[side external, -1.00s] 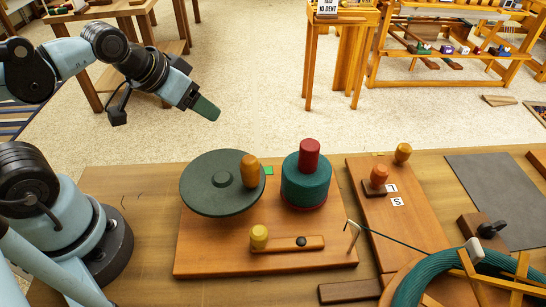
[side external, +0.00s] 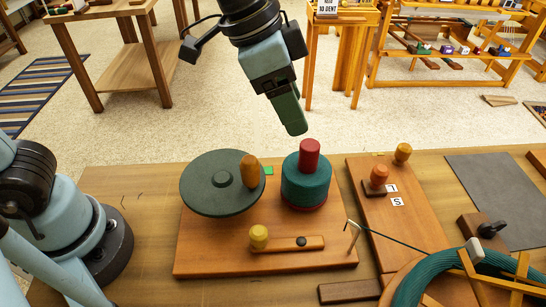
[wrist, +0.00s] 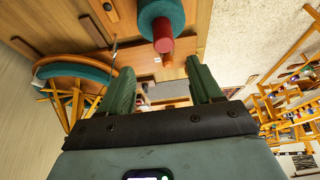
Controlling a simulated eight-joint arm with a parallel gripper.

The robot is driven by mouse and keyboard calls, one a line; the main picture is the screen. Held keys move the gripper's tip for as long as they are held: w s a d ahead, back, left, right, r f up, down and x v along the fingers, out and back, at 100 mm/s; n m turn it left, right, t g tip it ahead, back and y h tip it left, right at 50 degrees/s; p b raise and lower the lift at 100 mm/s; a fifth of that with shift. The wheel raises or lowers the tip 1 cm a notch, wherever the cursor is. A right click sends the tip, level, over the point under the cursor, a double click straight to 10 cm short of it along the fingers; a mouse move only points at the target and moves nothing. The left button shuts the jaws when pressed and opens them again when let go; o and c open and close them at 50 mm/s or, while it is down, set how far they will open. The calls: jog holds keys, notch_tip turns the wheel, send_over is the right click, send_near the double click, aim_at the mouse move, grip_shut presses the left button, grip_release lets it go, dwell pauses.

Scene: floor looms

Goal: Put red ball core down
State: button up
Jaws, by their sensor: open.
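The red ball core (side external: 309,155) stands upright on top of the teal wound cylinder (side external: 305,182), on the wooden board beside the dark green disc. In the wrist view the red core (wrist: 163,36) points towards the camera, with the teal winding (wrist: 161,14) behind it. My gripper (side external: 297,130) hangs just above and slightly left of the red core in the side view, apart from it as far as I can tell. In the wrist view the green fingers of my gripper (wrist: 162,84) are spread wide, with nothing between them.
The dark green disc (side external: 208,190) with an orange knob (side external: 249,170) stands left of the core. A yellow-knobbed lever (side external: 259,236) lies in front. A second board with orange pegs (side external: 379,176) and a teal-wound wheel (side external: 430,280) are at the right. Space above the board is clear.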

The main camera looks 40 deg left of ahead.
aim_at(309, 144)
jog(key=x, duration=0.6)
jog(key=shift+w+f, duration=0.1)
jog(key=shift+f, duration=0.2)
jog(key=shift+x, duration=2.65)
jog(key=shift+w+a, duration=0.15)
jog(key=shift+a, duration=0.05)
grip_shut()
